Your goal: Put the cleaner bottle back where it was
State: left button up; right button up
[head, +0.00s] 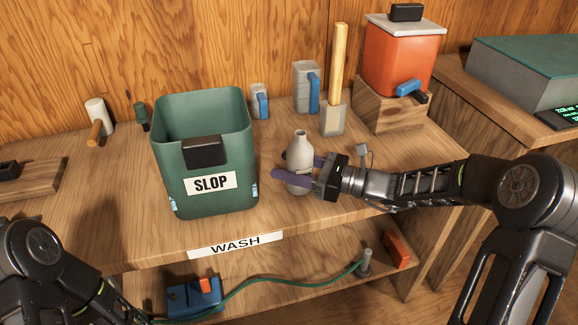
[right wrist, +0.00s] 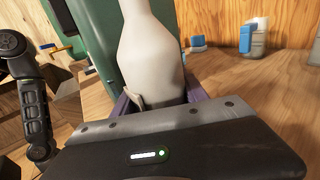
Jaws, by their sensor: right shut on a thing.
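The cleaner bottle (head: 300,152) is a pale grey bottle with a narrow neck. It stands upright at the right of the green SLOP bin, near the front of the wooden bench. My right gripper (head: 290,170) is shut on its lower body, with purple fingers on either side. In the right wrist view the bottle (right wrist: 150,45) rises between the fingers; its base is hidden behind the gripper body. I cannot tell whether the base touches the bench. Of my left arm only links show at the lower left of the head view; its gripper is out of view.
The green SLOP bin (head: 203,160) stands close left of the bottle. Behind are two grey cups with blue handles (head: 306,88), a yellow-handled brush (head: 337,75) and an orange dispenser (head: 398,60) on a wooden block. Bench (head: 400,150) right of the bottle is mostly clear, under my arm.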

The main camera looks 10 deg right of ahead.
jog(key=shift+f, duration=0.15)
jog(key=o, duration=1.5)
jog(key=shift+o, duration=0.2)
jog(key=p+v, duration=0.1)
jog(key=v, duration=1.1)
